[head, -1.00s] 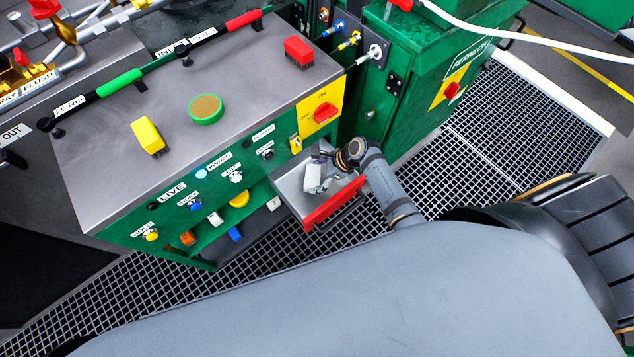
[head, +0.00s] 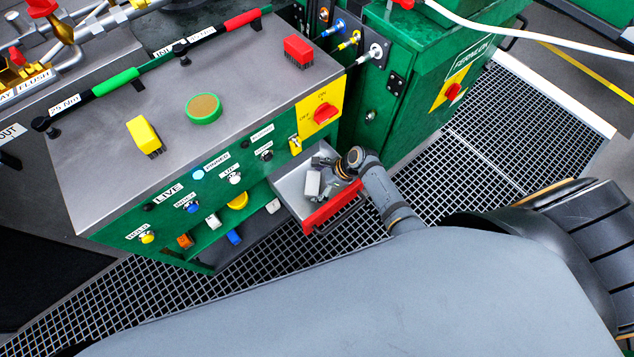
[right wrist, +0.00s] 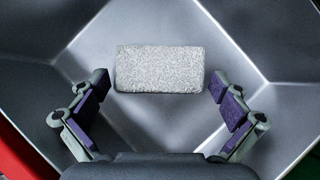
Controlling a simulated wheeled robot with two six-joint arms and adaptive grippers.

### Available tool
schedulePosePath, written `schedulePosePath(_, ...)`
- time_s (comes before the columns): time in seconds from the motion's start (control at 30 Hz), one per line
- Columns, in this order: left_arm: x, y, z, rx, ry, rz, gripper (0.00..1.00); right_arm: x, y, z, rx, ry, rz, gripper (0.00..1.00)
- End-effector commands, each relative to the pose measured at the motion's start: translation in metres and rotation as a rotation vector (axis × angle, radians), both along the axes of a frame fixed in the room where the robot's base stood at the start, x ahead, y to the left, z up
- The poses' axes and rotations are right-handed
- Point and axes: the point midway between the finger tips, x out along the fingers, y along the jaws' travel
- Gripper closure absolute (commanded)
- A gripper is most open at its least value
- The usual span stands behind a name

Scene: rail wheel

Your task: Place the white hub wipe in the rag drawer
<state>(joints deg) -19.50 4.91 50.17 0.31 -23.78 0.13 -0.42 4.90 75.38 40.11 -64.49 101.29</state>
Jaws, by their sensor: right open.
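The rag drawer (head: 292,188), grey inside with a red front, is pulled out from the green cabinet. The white hub wipe (head: 313,183), a pale speckled block, is inside the drawer in the head view. In the right wrist view the wipe (right wrist: 160,69) lies ahead of the fingers, over the grey drawer interior (right wrist: 160,20). My right gripper (head: 328,180) is at the drawer; in the right wrist view its fingers (right wrist: 160,112) are spread wide, with a gap on either side of the wipe. My left gripper is not in view.
An open shelf with several small coloured blocks is left of the drawer. Grating (head: 470,160) covers the floor.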

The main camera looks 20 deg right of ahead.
Motion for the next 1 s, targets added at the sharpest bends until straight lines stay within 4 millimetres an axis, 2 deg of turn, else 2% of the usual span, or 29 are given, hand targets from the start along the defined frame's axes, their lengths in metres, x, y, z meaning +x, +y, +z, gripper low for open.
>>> schedulePosePath(0.13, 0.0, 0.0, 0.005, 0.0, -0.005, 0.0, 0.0, -0.002, -0.005, 0.008, -0.001, -0.001, 0.0, 0.0)
schedulePosePath(0.3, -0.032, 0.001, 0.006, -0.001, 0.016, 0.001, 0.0, -0.01, -0.024, 0.041, -0.004, -0.001, 0.001, 0.0)
schedulePosePath(0.5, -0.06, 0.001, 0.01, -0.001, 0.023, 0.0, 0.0, -0.022, -0.048, 0.079, -0.004, -0.002, 0.002, 0.0)
schedulePosePath(0.6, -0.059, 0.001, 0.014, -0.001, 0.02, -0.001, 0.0, -0.025, -0.056, 0.091, -0.002, 0.0, 0.0, 0.0)
schedulePosePath(0.73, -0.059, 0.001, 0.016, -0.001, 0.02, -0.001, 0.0, -0.028, -0.061, 0.099, -0.001, 0.0, 0.001, 0.0)
schedulePosePath(1.0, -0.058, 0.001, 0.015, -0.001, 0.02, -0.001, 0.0, -0.028, -0.062, 0.099, 0.001, 0.0, 0.0, 0.0)
